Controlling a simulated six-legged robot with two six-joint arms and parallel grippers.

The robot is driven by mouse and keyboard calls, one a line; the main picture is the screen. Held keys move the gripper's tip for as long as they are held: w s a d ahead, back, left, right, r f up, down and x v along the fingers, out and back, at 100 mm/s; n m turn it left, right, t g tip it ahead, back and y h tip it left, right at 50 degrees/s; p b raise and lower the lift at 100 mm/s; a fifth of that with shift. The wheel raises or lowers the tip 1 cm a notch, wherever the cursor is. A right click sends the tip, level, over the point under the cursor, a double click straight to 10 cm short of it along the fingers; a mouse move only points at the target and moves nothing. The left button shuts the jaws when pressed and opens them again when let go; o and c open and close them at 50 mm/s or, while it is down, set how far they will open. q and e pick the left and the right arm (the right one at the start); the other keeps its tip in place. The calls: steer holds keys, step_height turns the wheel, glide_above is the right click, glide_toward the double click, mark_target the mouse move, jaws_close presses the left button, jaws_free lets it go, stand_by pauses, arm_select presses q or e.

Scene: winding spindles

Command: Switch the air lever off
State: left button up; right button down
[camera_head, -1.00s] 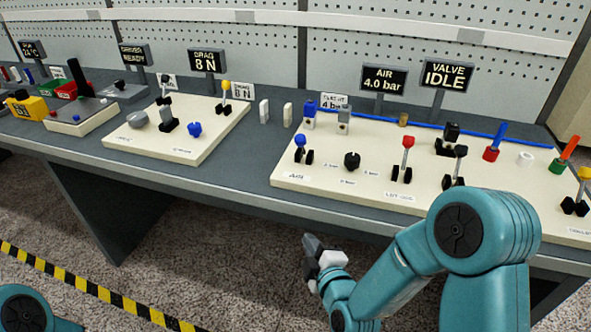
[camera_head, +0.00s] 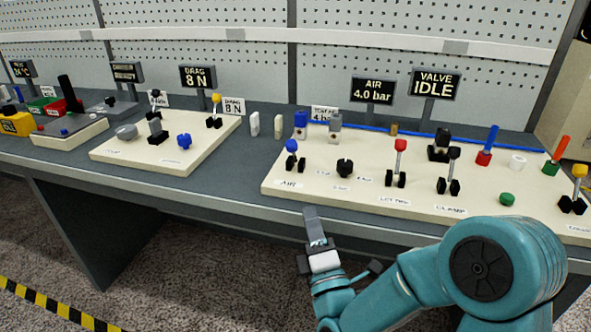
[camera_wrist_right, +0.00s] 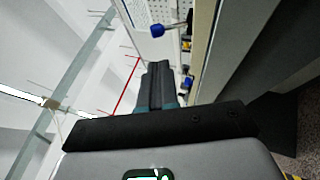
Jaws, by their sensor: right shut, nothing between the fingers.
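The air lever (camera_head: 291,147) has a blue knob on a short stem in a black bracket. It stands at the left front of the large cream panel (camera_head: 272,184), behind a label reading AIR. My right gripper (camera_head: 312,214) is shut and empty, its fingers pointing up at the bench's front edge, below and apart from the lever. In the right wrist view the closed fingers (camera_wrist_right: 158,72) show in the middle. Two blue parts show beyond them; I cannot tell which is the air lever. My left gripper is out of view.
The AIR display (camera_head: 373,90) reads 4.0 bar and the VALVE display (camera_head: 436,85) reads IDLE. A black knob (camera_head: 345,168), a red-knobbed lever (camera_head: 400,147) and a black-knobbed lever (camera_head: 453,154) stand right of the air lever. A blue hose runs along the panel's back.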

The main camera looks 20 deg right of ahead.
mark_target(294, 148)
steer(key=shift+s+r, duration=0.1)
steer(key=shift+r, duration=0.1)
steer(key=p+x, duration=0.2)
steer(key=x, duration=1.2)
steer(key=shift+a, duration=0.1)
steer(key=shift+r+p, duration=0.15)
steer(key=shift+p, duration=0.15)
steer(key=shift+w+r+m+g+p, duration=0.25)
steer(key=shift+r+m+g+p, duration=0.35)
steer(key=shift+p, duration=0.6)
steer(key=w+d+r+m+g+y+p, duration=0.1)
steer(key=w+g+p, duration=0.5)
steer(key=p, duration=1.5)
steer(key=d+r+m+g, duration=0.1)
steer(key=d+m+g, duration=0.1)
steer(key=d, duration=0.1)
steer(key=shift+d+r+m+p, duration=0.2)
steer(key=shift+r+m+p, duration=0.2)
